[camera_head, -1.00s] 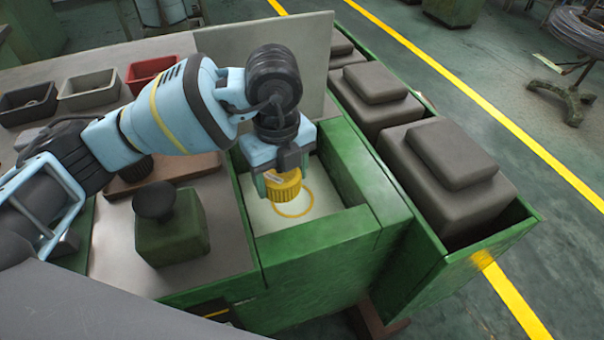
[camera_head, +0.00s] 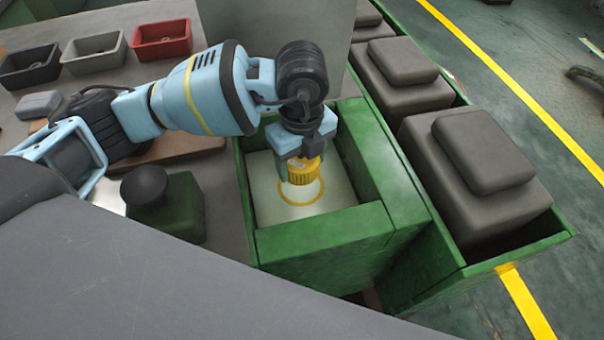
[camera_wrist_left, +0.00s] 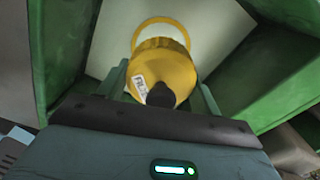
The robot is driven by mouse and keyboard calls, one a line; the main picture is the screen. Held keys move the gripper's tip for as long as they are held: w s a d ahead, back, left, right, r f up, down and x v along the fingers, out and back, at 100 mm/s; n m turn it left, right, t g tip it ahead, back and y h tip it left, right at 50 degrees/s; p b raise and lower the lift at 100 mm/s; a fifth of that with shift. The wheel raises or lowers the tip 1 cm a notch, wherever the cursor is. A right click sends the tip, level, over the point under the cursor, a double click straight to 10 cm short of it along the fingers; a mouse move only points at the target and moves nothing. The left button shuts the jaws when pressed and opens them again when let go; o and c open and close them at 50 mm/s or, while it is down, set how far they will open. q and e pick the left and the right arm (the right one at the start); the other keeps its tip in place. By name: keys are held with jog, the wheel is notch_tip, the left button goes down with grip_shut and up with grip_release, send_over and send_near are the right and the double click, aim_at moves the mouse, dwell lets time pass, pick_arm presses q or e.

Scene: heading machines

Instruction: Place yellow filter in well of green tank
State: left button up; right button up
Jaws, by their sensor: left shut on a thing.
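The yellow filter (camera_head: 304,171) is a ribbed cylinder held in my left gripper (camera_head: 303,160), whose fingers are shut on it. It hangs inside the square opening of the green tank (camera_head: 328,232), over the pale well floor (camera_head: 335,190). A yellow ring (camera_head: 290,199) is marked on that floor. In the left wrist view the filter (camera_wrist_left: 163,72) shows a white label and a dark knob, and the ring (camera_wrist_left: 160,22) shows just beyond it. The filter covers part of the ring; I cannot tell whether it touches the floor. My right gripper is not in view.
Tall green walls surround the well, with a grey panel (camera_head: 275,50) behind. A green block with a dark knob (camera_head: 165,200) stands left of the tank. Dark lidded blocks (camera_head: 465,170) fill a green trough at right. Small bins (camera_head: 95,50) stand at the back left.

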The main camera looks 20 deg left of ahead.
aim_at(302, 175)
pick_arm(q)
jog(key=shift+f, duration=2.5)
jog(key=shift+f, duration=0.15)
jog(key=o, duration=1)
jog(key=shift+o, duration=0.2)
notch_tip(302, 175, up, 12)
jog(key=shift+r+p, duration=0.15)
jog(key=shift+p, duration=0.15)
